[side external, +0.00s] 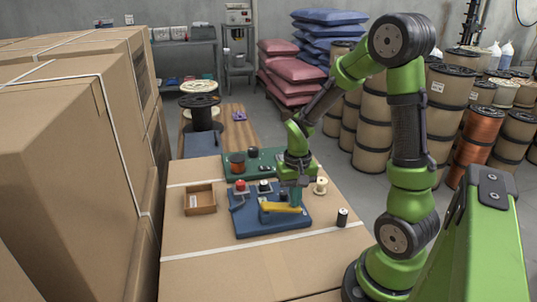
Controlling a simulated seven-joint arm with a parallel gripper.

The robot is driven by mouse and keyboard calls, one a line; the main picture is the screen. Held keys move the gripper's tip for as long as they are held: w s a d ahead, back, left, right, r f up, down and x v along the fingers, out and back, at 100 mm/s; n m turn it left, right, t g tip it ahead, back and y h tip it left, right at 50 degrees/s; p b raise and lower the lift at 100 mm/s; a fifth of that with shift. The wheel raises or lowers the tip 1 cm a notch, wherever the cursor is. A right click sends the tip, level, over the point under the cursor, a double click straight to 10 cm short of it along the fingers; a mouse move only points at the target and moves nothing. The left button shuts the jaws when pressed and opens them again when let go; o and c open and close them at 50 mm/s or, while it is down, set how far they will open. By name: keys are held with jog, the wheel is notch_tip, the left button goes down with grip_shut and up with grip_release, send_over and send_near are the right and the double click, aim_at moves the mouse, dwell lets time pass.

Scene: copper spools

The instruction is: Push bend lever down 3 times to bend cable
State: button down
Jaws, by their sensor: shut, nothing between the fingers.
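A blue bending fixture (246,222) lies on the cardboard-topped work surface. A yellow bend lever (280,207) lies across its middle, looking roughly level. My gripper (296,204) points down at the right end of the lever, with its fingertips at or just above it. The fingers are shut with nothing between them. I cannot tell whether they touch the lever. A red knob (240,185) and a dark knob (264,186) stand at the back of the fixture. The cable cannot be made out at this size.
An open brown box (200,198) sits left of the fixture. A small black spool (342,217) and a cream spool (321,186) stand to the right. A green board (220,168) with a copper spool (237,163) lies behind. Tall stacked cartons (60,170) wall off the left. The front surface is clear.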

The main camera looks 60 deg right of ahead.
dwell(0.4)
notch_tip(320, 180, up, 8)
jog(key=shift+f, duration=0.2)
dwell(0.7)
dwell(0.5)
